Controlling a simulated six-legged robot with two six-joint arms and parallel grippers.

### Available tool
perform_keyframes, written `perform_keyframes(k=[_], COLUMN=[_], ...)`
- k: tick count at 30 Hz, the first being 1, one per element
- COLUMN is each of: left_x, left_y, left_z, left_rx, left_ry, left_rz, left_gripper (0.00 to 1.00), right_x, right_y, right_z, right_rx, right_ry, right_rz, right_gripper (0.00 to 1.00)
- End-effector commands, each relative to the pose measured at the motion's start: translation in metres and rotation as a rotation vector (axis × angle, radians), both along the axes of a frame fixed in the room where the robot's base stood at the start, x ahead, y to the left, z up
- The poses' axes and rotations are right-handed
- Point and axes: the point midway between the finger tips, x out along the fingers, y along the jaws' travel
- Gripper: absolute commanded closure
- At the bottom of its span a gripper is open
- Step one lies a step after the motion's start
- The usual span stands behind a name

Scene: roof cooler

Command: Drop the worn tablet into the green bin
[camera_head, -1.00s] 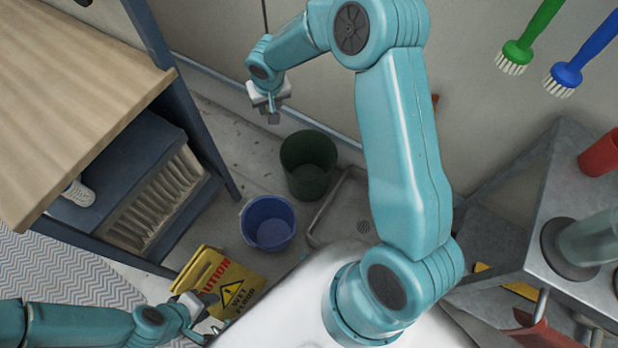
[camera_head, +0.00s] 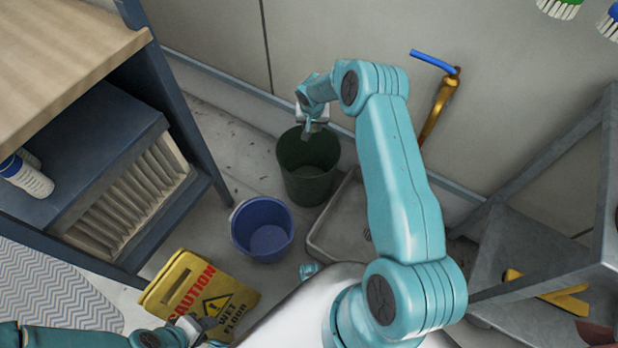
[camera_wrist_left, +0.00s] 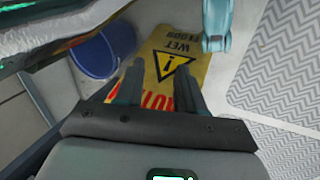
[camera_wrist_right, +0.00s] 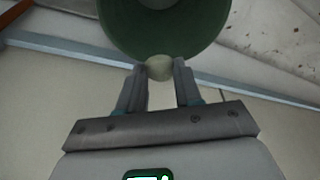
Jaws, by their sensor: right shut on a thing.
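The green bin (camera_head: 306,178) stands on the floor by the wall, and its open mouth shows in the right wrist view (camera_wrist_right: 122,28). My right gripper (camera_head: 313,130) is over the back rim area of the bin. In the right wrist view it is shut on a pale, rounded tablet (camera_wrist_right: 160,67) between its fingertips, with the bin's opening beyond. The tablet cannot be made out in the head view. My left gripper (camera_head: 208,325) is low beside the yellow caution sign; its fingers stand apart and empty in the left wrist view (camera_wrist_left: 160,88).
A blue bucket (camera_head: 262,230) stands left of the bin, and a shallow floor tray (camera_head: 340,232) right of it. The yellow caution sign (camera_head: 200,295) is near my left gripper. A shelf unit (camera_head: 165,110) is at left, a metal table (camera_head: 600,240) at right.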

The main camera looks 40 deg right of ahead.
Motion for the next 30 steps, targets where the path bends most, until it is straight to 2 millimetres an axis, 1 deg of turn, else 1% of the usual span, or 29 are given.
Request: perform_keyframes(k=[1, 8, 19, 23, 29, 30], left_x=[0.000, 0.000, 0.000, 0.000, 0.000, 0.000], left_y=[0.000, 0.000, 0.000, 0.000, 0.000, 0.000], left_z=[-0.004, -0.010, -0.033, -0.034, -0.034, -0.034], left_rx=[0.000, 0.000, 0.000, 0.000, 0.000, 0.000], left_ry=[0.000, 0.000, 0.000, 0.000, 0.000, 0.000], left_rz=[0.000, 0.000, 0.000, 0.000, 0.000, 0.000], left_gripper=[0.62, 0.62, 0.62, 0.62, 0.62, 0.62], right_x=[0.000, -0.001, -0.002, -0.001, -0.001, -0.001], right_y=[-0.003, -0.004, -0.004, -0.004, -0.004, -0.004], right_z=[-0.006, -0.018, -0.062, -0.068, -0.067, -0.067], right_rx=[-0.002, -0.001, -0.001, -0.002, -0.002, -0.002], right_ry=[-0.001, 0.000, 0.000, -0.001, -0.001, -0.001], right_rz=[-0.006, -0.012, -0.012, -0.011, -0.010, -0.010], right_gripper=[0.94, 0.94, 0.94, 0.94, 0.94, 0.60])
